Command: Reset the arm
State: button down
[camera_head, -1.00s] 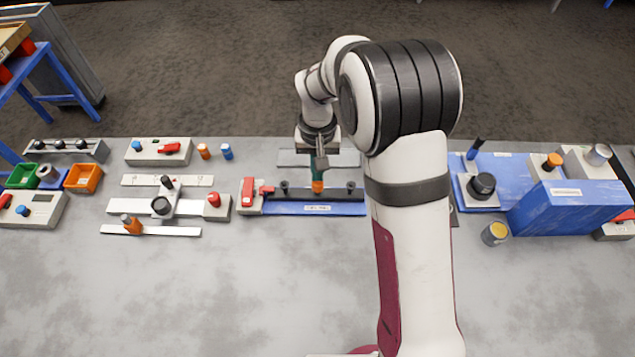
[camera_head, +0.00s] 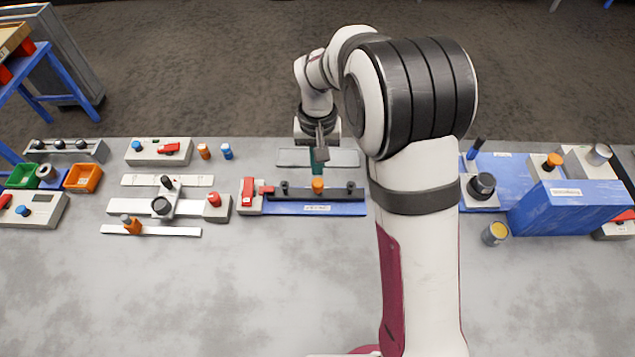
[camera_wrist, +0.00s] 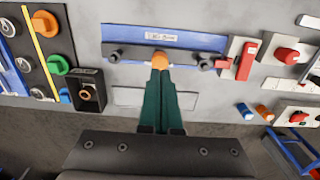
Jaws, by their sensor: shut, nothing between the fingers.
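My arm reaches over the table, and my gripper (camera_head: 318,166) is above the grey plate (camera_head: 345,158), just behind the blue fixture (camera_head: 335,209). In the wrist view my gripper's green fingers (camera_wrist: 162,80) are shut together and hold nothing. Their tips overlap the lower edge of the orange knob (camera_wrist: 160,62) on the fixture's black bar; whether they touch it I cannot tell. The orange knob (camera_head: 318,185) stands upright on the bar in the head view. My upper arm hides part of the table to the right of the fixture.
A grey block with a red lever (camera_head: 250,195) adjoins the fixture's left end. A slide mechanism (camera_head: 162,205) and orange and blue pegs (camera_head: 215,152) lie further left. A blue box (camera_head: 570,207) and a yellow-topped can (camera_head: 495,233) stand at the right. The table front is clear.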

jog(key=shift+r, duration=1.2)
jog(key=s+d+r+m, duration=0.2)
jog(key=s+d+r, duration=0.3)
jog(key=s+r, duration=0.4)
jog(key=s+d+m+y, duration=0.1)
jog(key=s+d+m, duration=0.1)
jog(key=s, duration=1.7)
jog(key=shift+f+m+y, duration=0.4)
jog(key=shift+f+m, duration=0.05)
jog(key=shift+m, duration=0.35)
